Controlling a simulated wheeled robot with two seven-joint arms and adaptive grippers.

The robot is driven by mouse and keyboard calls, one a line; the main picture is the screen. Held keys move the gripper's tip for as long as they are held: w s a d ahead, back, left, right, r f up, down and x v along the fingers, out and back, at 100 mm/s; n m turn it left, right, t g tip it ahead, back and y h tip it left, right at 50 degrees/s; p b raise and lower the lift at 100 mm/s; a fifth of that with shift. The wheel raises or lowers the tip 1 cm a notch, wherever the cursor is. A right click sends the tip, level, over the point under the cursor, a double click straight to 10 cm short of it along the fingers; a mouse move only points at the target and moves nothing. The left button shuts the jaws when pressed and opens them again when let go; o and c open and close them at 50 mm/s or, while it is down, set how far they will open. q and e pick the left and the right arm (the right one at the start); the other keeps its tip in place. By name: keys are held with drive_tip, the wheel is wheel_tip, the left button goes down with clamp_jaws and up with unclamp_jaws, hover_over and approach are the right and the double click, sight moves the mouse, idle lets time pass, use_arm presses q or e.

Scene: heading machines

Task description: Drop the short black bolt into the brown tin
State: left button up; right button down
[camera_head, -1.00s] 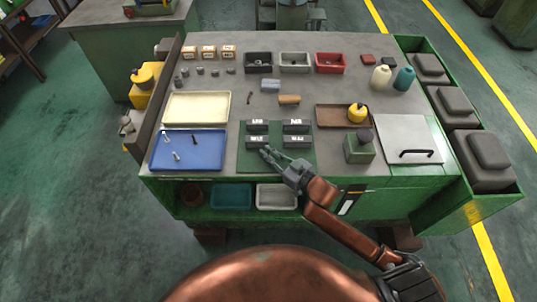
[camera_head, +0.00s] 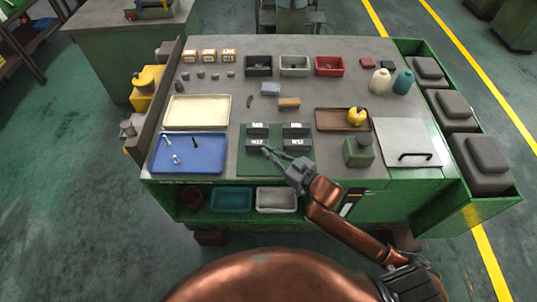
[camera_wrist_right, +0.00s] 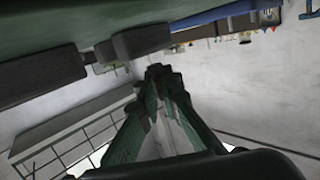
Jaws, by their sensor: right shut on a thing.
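My right gripper (camera_head: 268,151) is over the green mat, at the front left dark block (camera_head: 256,145). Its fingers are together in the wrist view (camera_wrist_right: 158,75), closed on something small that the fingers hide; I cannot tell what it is. A dark bolt (camera_head: 194,141) lies in the blue tray (camera_head: 210,165) near silver bolts (camera_head: 177,159). A round brown container (camera_head: 192,196) stands on the shelf below the tabletop, partly in shadow. My left gripper is not in view.
Several dark labelled blocks stand on the green mat (camera_head: 245,167). A brown tray (camera_head: 328,124) with a yellow oil can (camera_head: 356,116) and a green box (camera_head: 358,152) are to the right. Teal (camera_head: 231,199) and pale (camera_head: 276,199) bins share the shelf.

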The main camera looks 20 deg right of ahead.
drive_tip(key=s+r+p, duration=0.1)
drive_tip(key=s+r, duration=0.3)
drive_tip(key=s, duration=0.2)
drive_tip(key=s+d+r+p, duration=0.1)
drive_tip(key=s+r+p, duration=0.1)
drive_tip(key=s+r, duration=0.2)
drive_tip(key=s, duration=0.3)
drive_tip(key=shift+d+r, duration=0.3)
drive_tip(key=shift+f, duration=0.1)
